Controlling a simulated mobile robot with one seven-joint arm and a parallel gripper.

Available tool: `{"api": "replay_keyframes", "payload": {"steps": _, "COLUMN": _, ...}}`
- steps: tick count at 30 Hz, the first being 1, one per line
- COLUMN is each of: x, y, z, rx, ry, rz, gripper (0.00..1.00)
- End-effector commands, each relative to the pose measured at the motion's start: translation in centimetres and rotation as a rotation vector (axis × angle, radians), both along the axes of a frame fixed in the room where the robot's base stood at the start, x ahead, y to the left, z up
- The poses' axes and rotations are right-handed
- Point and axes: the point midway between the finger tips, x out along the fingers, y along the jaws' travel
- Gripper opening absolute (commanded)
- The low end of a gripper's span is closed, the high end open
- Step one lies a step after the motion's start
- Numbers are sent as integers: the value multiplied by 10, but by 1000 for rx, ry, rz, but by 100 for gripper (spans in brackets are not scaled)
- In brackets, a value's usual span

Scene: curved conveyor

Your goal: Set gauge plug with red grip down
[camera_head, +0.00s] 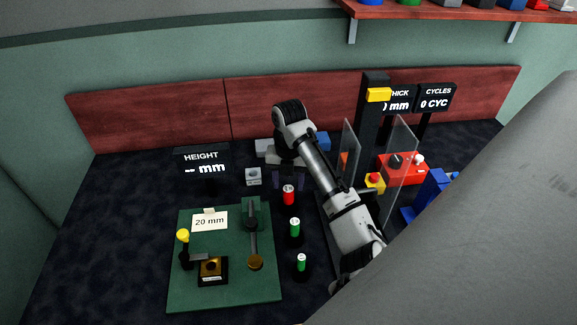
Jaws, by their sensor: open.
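The gauge plug with the red grip (288,196) stands upright behind two green-gripped plugs, at the far end of their row. Its grip and pale top show; its lower end is dark and hard to make out. My gripper (289,182) is just above and behind it, pointing down, with its dark fingers open. The fingers are small and dark against the bench, so I cannot tell whether they touch the plug. The green-gripped plugs (295,228) stand upright in dark bases.
A green plate (187,291) at left carries a gauge stand, a yellow-knobbed lever and a "20 mm" card (210,221). Clear upright panels (402,160) and a red box (408,174) stand right of my arm. Grey and blue blocks lie behind my gripper. The dark bench at far left is clear.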

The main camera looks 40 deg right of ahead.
Motion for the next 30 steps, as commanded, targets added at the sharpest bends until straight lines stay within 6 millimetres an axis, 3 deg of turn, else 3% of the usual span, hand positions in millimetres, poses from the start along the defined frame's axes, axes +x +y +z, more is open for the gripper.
{"api": "replay_keyframes", "payload": {"steps": 1, "x": 0, "y": 0, "z": 17, "rx": 0, "ry": 0, "rz": 0, "gripper": 50}}
{"api": "replay_keyframes", "payload": {"steps": 3, "x": 1, "y": -1, "z": 29, "rx": 0, "ry": 0, "rz": 0, "gripper": 50}}
{"api": "replay_keyframes", "payload": {"steps": 12, "x": 2, "y": -3, "z": 69, "rx": -2, "ry": 1, "rz": -1, "gripper": 50}}
{"api": "replay_keyframes", "payload": {"steps": 30, "x": 2, "y": -2, "z": 73, "rx": 0, "ry": 0, "rz": -1, "gripper": 50}}
